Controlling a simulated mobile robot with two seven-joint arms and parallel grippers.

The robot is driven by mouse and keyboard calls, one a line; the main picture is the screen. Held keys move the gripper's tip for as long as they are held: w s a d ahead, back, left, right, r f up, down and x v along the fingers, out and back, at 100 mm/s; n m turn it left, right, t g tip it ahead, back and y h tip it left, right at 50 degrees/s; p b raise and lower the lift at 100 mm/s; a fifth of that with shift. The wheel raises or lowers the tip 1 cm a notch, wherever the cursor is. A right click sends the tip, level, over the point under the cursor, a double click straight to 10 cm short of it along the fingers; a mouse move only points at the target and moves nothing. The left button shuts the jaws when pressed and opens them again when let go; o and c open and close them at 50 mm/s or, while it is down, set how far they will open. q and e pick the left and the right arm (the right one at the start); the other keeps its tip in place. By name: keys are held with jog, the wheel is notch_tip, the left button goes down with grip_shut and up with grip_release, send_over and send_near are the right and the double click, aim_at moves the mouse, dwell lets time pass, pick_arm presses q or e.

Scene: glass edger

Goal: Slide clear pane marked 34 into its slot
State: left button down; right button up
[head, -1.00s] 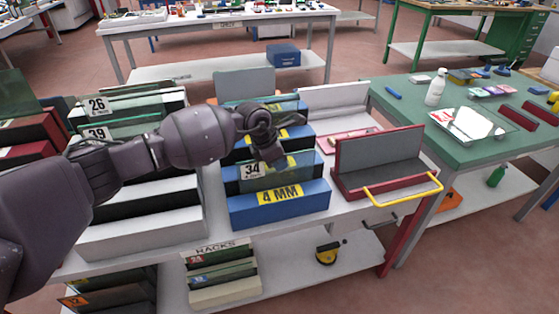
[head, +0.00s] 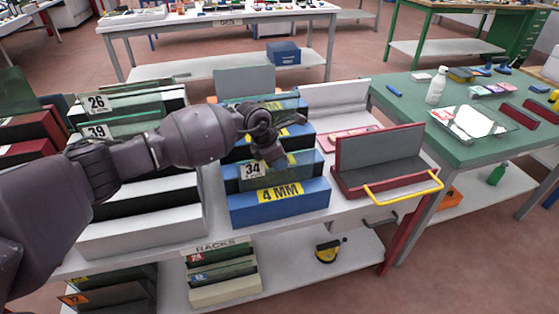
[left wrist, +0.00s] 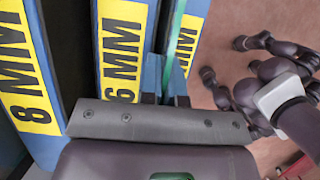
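The clear pane marked 34 (head: 282,175) stands upright at the front blue rack labelled 4 MM (head: 300,205), with its lower part hidden behind the rack's front wall. Its white 34 label shows at the left. My left gripper (head: 277,158) is above the pane, at its top edge. In the left wrist view, the pane's green edge (left wrist: 176,38) runs in between the two blue fingertips of the left gripper (left wrist: 166,92), which look shut on it. How deep the pane sits is hidden. My right gripper is not in view.
Blue racks labelled 6 MM (left wrist: 121,50) and 8 MM (left wrist: 22,75) stand behind. A rack with panes 26 and 39 (head: 140,225) is at left. A red-grey fixture with a yellow handle (head: 380,160) is at right. A green bench (head: 400,95) stands further right.

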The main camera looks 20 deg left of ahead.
pick_arm(q)
jog(key=c, duration=1.2)
grip_release()
jog(key=shift+c, duration=0.2)
jog(key=shift+f, duration=0.1)
jog(key=p+v, duration=0.1)
jog(key=v, duration=1)
jog(key=shift+p, duration=0.3)
jog(key=shift+w, duration=0.1)
